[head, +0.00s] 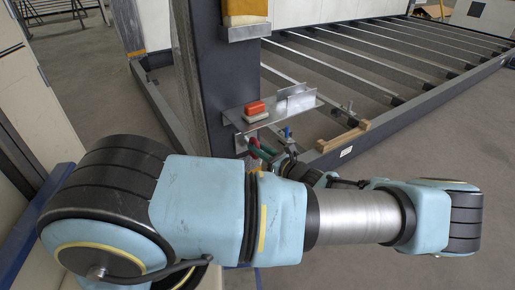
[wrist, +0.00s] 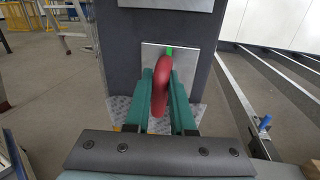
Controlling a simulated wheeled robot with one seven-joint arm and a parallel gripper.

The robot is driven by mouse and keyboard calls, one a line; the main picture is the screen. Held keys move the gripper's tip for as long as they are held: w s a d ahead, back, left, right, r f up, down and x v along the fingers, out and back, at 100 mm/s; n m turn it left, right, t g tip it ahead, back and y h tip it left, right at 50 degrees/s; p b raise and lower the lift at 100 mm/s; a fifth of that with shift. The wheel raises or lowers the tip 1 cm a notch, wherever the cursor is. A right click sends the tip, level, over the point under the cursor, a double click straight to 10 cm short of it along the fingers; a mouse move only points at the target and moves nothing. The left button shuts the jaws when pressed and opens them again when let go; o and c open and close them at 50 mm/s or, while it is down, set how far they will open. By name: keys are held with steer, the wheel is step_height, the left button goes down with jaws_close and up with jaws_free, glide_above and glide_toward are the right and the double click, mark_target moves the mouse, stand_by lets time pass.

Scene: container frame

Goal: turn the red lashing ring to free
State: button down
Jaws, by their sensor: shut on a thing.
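The red lashing ring (wrist: 161,82) stands upright in the wrist view, in front of a bright metal plate (wrist: 186,56) on a dark post. A small green mark (wrist: 169,50) shows on the plate just above the ring. My gripper (wrist: 162,92) has its two green fingers on either side of the ring and is shut on it. In the head view, my gripper (head: 262,150) is low beside the dark post, below a small metal shelf, and the ring is hard to make out.
The metal shelf (head: 304,106) carries a red-and-white block (head: 256,108). A wooden piece (head: 343,136) sits on the frame's lower beam to the right. A blue-topped fitting (wrist: 265,122) stands on the right beam in the wrist view. Open floor lies at the lower right.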

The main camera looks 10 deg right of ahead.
steer(key=shift+f+m, duration=0.1)
steer(key=shift+m, duration=0.4)
steer(key=m+p, duration=0.1)
steer(key=m, duration=0.2)
steer(key=shift+w+d+t, duration=0.1)
steer(key=shift+w+t, duration=0.05)
steer(key=shift+t, duration=0.25)
steer(key=m, duration=0.5)
steer(key=shift+w+d+f+t+p, duration=0.1)
steer(key=shift+d+f+t+p, duration=0.1)
steer(key=shift+f+t+p, duration=0.15)
steer(key=shift+w+d+f+m+t+h, duration=0.15)
steer(key=shift+m+t+h, duration=0.25)
steer(key=shift+m, duration=1.35)
steer(key=shift+s+a+f+m+t+h, duration=0.1)
steer(key=shift+m+t+h, duration=0.2)
steer(key=shift+m, duration=1.5)
steer(key=shift+w+d+f+m+t+h, duration=0.15)
steer(key=shift+m+t+h, duration=0.25)
steer(key=shift+m, duration=1.35)
steer(key=shift+s+a, duration=0.1)
steer(key=c, duration=0.8)
jaws_free()
steer(key=shift+o, duration=0.2)
